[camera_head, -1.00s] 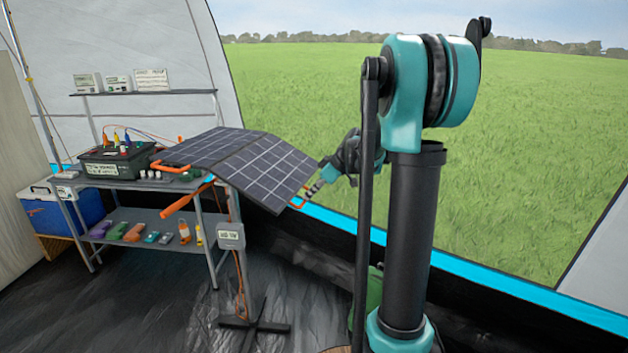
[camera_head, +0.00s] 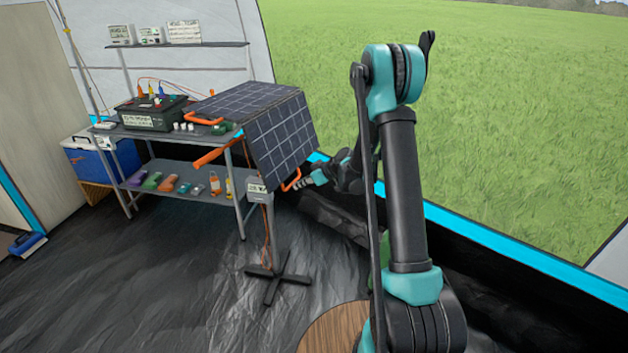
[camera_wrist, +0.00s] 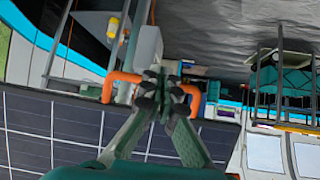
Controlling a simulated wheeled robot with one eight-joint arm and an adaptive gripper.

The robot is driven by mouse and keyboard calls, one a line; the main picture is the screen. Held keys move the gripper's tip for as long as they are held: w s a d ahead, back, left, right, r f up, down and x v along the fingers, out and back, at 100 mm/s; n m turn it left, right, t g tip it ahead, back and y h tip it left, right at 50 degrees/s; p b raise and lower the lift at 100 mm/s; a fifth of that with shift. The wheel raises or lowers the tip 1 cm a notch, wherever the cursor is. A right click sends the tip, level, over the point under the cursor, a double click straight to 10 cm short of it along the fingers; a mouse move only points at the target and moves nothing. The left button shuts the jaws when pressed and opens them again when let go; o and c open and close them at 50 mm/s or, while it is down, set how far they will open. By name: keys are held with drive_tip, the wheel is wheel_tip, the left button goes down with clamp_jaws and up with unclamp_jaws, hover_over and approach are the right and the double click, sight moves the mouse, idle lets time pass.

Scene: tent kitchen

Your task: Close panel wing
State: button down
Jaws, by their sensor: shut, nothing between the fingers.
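The solar panel has two dark gridded wings on a stand. The left wing (camera_head: 236,98) lies nearly flat. The right wing (camera_head: 282,137) hangs steeply down from the fold. An orange handle (camera_head: 291,184) sits at the right wing's lower edge; it also shows in the wrist view (camera_wrist: 111,84). My gripper (camera_head: 302,183) is at this handle, on its right side. In the wrist view my gripper (camera_wrist: 165,92) is shut and empty, its fingers covering the middle of the handle. Whether they touch it I cannot tell.
A metal table (camera_head: 152,133) with a black battery (camera_head: 150,113) stands behind the panel. Its lower shelf (camera_head: 178,178) holds several small items. The stand's cross-shaped foot (camera_head: 272,276) is on the dark floor. A round wooden top (camera_head: 330,330) is near the front.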

drive_tip(key=w+a+f, duration=0.2)
drive_tip(key=w+a, duration=0.1)
drive_tip(key=a, duration=0.3)
drive_tip(key=shift+w+f, duration=0.15)
drive_tip(key=shift+w, duration=0.1)
drive_tip(key=shift+d, duration=0.1)
